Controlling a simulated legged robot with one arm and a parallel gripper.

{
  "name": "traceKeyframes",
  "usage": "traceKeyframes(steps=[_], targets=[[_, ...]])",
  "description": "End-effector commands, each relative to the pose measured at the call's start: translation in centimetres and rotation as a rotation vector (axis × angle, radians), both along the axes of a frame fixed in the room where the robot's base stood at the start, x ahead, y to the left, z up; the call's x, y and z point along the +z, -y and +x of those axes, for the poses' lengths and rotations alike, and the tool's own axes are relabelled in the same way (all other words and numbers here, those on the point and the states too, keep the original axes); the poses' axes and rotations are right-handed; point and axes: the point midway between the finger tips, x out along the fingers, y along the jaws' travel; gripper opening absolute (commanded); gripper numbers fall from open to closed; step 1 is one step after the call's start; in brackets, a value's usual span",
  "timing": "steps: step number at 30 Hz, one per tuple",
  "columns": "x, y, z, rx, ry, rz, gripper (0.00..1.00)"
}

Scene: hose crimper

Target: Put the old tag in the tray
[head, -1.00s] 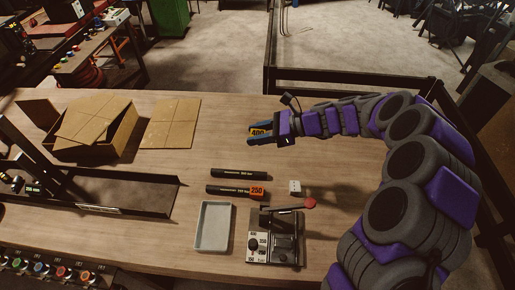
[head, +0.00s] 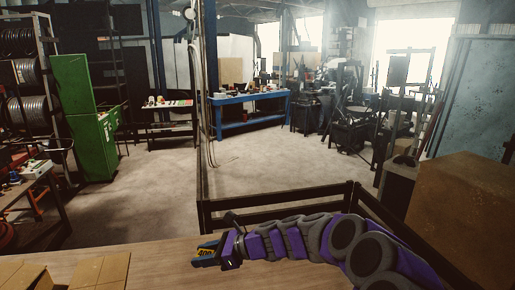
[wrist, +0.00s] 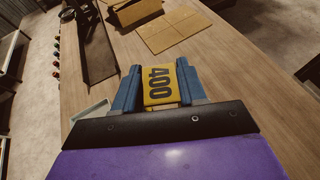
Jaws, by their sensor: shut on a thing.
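The tray is outside the head view now.
Flat cardboard (wrist: 168,31) and an open cardboard box (wrist: 136,12) lie on the table. A dark trough (wrist: 97,52) stands on the left. A dark rail (head: 280,203) runs beyond the table. The wood right of my gripper is clear in the wrist view.

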Motion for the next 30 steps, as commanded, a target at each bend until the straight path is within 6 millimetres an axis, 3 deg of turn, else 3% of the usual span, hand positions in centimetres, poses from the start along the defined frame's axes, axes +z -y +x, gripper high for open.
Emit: traceKeyframes(steps=[12, 20, 30], targets=[[-1.5, 6.3, 6.3, -0.517, -0.001, 0.005, 0.08], [-1.9, 10.0, 8.0, -0.747, 0.0, 0.002, 0.08], [-2.1, 11.9, 8.6, -0.851, 0.002, -0.006, 0.08]])
